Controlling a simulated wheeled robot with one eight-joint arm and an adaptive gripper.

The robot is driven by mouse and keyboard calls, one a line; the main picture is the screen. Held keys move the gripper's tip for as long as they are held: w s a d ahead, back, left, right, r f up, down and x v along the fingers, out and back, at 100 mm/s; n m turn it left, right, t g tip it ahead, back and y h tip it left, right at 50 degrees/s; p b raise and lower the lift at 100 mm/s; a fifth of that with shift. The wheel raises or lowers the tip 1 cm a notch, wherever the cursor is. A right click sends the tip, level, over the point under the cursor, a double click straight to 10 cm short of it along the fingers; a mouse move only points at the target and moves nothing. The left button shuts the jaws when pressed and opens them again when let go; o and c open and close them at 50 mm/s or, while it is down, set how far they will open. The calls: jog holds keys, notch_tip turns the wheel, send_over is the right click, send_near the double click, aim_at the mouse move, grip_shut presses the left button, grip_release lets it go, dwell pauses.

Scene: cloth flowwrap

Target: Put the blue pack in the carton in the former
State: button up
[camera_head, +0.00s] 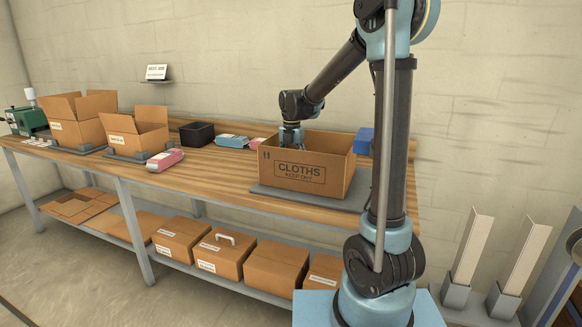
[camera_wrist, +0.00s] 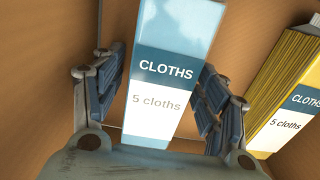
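The carton (camera_head: 338,180), marked CLOTHS, stands open on a grey mat at the right of the bench. In the wrist view, the blue and white pack (camera_wrist: 165,75), labelled "5 cloths", stands inside it. My gripper (camera_head: 291,138) reaches down into the carton at its left rear; the carton wall hides the fingertips in the head view. In the wrist view, my gripper (camera_wrist: 160,105) is open, one finger on each side of the blue pack. A narrow gap shows at the left finger; contact at the right is unclear. I cannot tell which object is the former.
A yellow pack (camera_wrist: 292,90) stands in the carton, right of my gripper. Left along the bench are a black bin (camera_head: 197,134), a pink pack (camera_head: 165,160), other packs and two open boxes (camera_head: 137,132). A blue block (camera_head: 364,141) stands behind the carton's right side.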

jog(key=shift+r, duration=0.1)
notch_tip(320, 180, up, 12)
dwell(0.8)
jog(key=shift+w, duration=0.1)
